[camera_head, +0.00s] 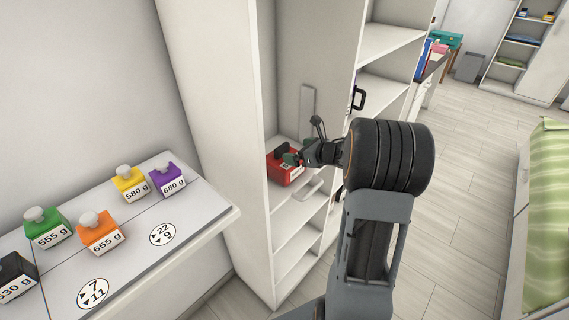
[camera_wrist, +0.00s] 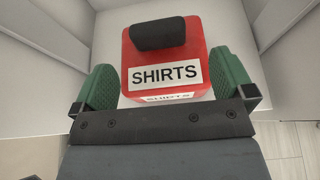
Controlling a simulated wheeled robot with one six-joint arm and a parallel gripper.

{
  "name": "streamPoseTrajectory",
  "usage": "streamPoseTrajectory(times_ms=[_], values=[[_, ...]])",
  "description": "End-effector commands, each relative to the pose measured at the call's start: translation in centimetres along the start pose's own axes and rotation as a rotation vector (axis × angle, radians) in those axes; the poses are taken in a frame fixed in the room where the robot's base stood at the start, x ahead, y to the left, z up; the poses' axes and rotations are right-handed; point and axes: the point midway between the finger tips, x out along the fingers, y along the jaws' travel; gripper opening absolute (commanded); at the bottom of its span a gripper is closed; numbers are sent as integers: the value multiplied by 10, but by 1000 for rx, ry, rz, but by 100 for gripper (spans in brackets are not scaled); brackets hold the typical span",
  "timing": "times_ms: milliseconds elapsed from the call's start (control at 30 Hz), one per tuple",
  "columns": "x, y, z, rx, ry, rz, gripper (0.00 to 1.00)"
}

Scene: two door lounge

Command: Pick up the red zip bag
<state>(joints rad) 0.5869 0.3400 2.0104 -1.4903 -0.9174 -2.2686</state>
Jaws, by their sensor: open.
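The red zip bag (camera_wrist: 190,55) has a white label reading SHIRTS and a black handle on top. It sits on a shelf of the white cabinet, and in the head view the red bag (camera_head: 283,172) is partly hidden behind my gripper. My gripper (camera_wrist: 166,85) is open, with one green finger on each side of the bag. A gap shows between each finger and the bag in the wrist view. In the head view my gripper (camera_head: 292,158) reaches into the shelf at the bag; whether it touches is not clear.
The cabinet's side panel (camera_head: 228,120) stands left of the bag, with lower shelves (camera_head: 297,245) beneath. A white table (camera_head: 205,205) at left holds several coloured weights. A bed with a green striped cover (camera_head: 548,220) is at right. The floor (camera_head: 460,170) between is clear.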

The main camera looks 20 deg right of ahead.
Motion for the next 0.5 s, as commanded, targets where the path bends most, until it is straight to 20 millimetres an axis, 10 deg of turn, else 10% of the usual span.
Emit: streamPoseTrajectory(times_ms=[500], values=[[51, 3, 0, 2, 2, 1, 100]])
